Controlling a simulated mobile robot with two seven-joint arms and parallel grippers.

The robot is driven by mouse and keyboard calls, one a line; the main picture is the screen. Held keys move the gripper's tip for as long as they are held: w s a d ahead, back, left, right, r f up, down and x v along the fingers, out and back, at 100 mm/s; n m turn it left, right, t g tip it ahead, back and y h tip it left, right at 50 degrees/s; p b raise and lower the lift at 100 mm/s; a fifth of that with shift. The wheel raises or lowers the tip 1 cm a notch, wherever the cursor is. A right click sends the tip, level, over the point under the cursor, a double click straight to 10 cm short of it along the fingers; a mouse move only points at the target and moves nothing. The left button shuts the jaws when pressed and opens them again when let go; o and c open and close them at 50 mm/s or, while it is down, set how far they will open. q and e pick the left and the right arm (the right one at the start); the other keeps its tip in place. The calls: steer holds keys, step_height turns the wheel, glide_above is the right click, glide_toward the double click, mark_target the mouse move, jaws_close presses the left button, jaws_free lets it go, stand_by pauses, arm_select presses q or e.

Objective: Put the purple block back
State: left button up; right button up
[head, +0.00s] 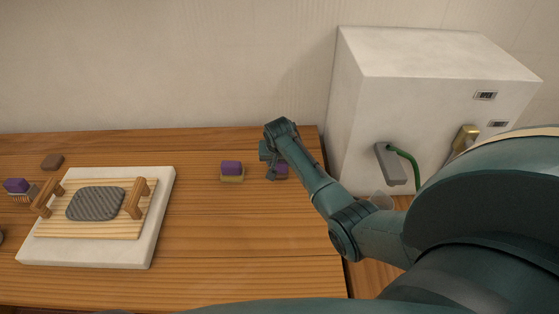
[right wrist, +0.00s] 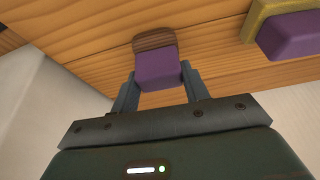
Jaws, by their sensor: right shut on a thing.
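A purple block (right wrist: 157,68) is between the fingers of my right gripper (right wrist: 160,88), which is shut on it. A brown wooden piece (right wrist: 153,41) shows at the block's far end; I cannot tell whether they are joined. In the head view, my right gripper (head: 270,160) is near the table's right back edge, and its block (head: 281,170) is partly hidden by the gripper. A second purple block (head: 232,168) sits on a yellow base to its left. A third purple block (head: 16,185) sits on a striped base at the far left. My left gripper is not in view.
A white slab (head: 165,190) carries a wooden board with two handles and a grey ribbed pad (head: 95,203). A large white box (head: 440,100) with a grey handle and green cord stands right. The table's middle front is clear.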

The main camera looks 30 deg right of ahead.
steer(key=o, duration=0.9)
steer(key=shift+f, duration=0.15)
